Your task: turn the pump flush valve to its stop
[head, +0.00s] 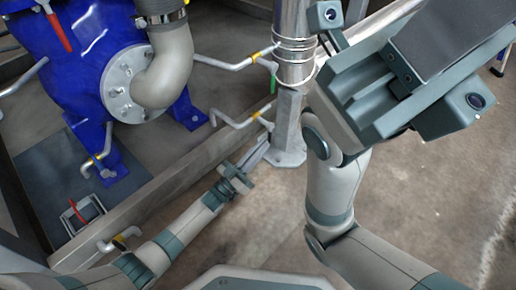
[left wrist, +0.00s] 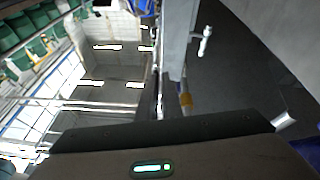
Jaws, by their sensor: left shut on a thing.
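The blue pump (head: 92,62) stands at upper left with a grey elbow pipe (head: 170,68) on its flange. A thin pipe with a yellow band (head: 240,123) runs to the foot of the metal column (head: 292,125). My left gripper (head: 262,152) is low beside that foot, at the pipe's end, and is shut on what I take to be the flush valve's handle. Its fingers hide most of the handle, so its angle cannot be read.
A second banded pipe (head: 238,62) with a green handle (head: 273,85) meets the column higher up. Red handles show on the pump (head: 58,30) and above the floor box (head: 75,211). A low curb (head: 165,185) runs between pump and floor. The floor at right is clear.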

